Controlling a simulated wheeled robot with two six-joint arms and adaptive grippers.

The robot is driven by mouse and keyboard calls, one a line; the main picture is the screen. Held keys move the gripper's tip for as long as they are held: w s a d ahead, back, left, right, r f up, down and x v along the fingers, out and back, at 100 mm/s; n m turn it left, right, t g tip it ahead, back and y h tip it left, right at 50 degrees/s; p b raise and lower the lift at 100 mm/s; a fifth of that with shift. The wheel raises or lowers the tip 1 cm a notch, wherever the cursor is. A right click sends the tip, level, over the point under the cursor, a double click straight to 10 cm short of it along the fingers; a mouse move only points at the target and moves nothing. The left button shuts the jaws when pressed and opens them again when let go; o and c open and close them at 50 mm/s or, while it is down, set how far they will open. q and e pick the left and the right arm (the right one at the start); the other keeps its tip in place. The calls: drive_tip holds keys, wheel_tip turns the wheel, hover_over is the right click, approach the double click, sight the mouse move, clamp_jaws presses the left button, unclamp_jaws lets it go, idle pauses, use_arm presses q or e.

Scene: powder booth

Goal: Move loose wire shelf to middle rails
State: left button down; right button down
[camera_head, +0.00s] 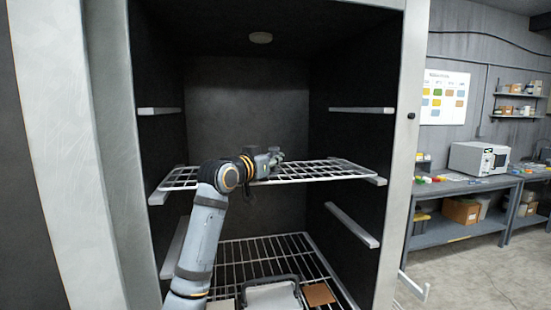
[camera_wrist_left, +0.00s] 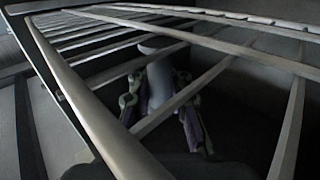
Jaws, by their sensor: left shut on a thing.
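The loose wire shelf (camera_head: 322,178) spans the dark cabinet roughly level, at about the height of the middle rails. Its left front corner is just above the left middle rail (camera_head: 158,198), and its right end is close to the right middle rail (camera_head: 377,181). I cannot tell whether it rests on them. My left gripper (camera_head: 268,161) is shut on the shelf near its middle. My right gripper is not in view.
Upper rails (camera_head: 361,109) are bare. Lower rails (camera_head: 351,225) are below the held shelf. A bottom wire rack (camera_head: 262,247) carries a grey tray-like item (camera_head: 272,296) and a brown piece (camera_head: 319,294). The cabinet's side walls bound the arm. A workbench (camera_head: 465,184) stands outside at right.

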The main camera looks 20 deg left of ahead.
use_arm(q)
drive_tip(key=shift+f, duration=0.15)
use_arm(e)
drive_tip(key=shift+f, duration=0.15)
use_arm(q)
drive_tip(key=c, duration=1.2)
unclamp_jaws()
drive_tip(key=shift+s, duration=0.1)
drive_tip(key=shift+o, duration=0.2)
drive_tip(key=shift+f, duration=0.1)
drive_tip(key=s, duration=0.3)
drive_tip(key=s+a, duration=0.1)
drive_tip(key=s, duration=0.2)
drive_tip(key=shift+a, duration=0.15)
drive_tip(key=shift+s+d, duration=0.3)
drive_tip(key=shift+d, duration=0.65)
drive_tip(key=shift+s+d, duration=0.1)
drive_tip(key=shift+d, duration=0.1)
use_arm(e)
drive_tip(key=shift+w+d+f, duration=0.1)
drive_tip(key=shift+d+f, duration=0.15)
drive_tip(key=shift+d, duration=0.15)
use_arm(q)
drive_tip(key=shift+r, duration=0.25)
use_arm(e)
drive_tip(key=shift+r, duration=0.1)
